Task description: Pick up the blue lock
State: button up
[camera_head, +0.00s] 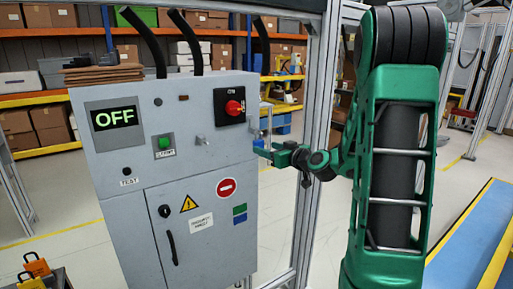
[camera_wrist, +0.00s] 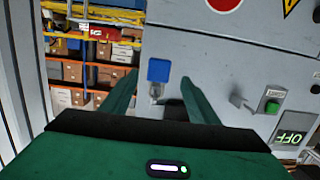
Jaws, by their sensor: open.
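The blue lock (camera_wrist: 158,70) shows in the wrist view with its metal shackle hung at the edge of the grey cabinet (camera_wrist: 200,55). That view is upside down. My gripper (camera_wrist: 158,88) is open, with one green finger on each side of the lock in the picture. The fingers appear apart from it, and nothing is held. In the head view my gripper (camera_head: 266,150) is at the cabinet's right edge.
The cabinet front carries an OFF display (camera_head: 115,118), a green button (camera_head: 164,143), a red rotary switch (camera_head: 234,107) and a small metal hasp (camera_head: 203,140). A metal frame post (camera_head: 310,190) stands close to my arm. Orange padlocks (camera_head: 37,265) lie at the lower left.

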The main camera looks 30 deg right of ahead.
aim_at(260, 143)
jog(key=w, duration=0.5)
jog(key=c, duration=1.2)
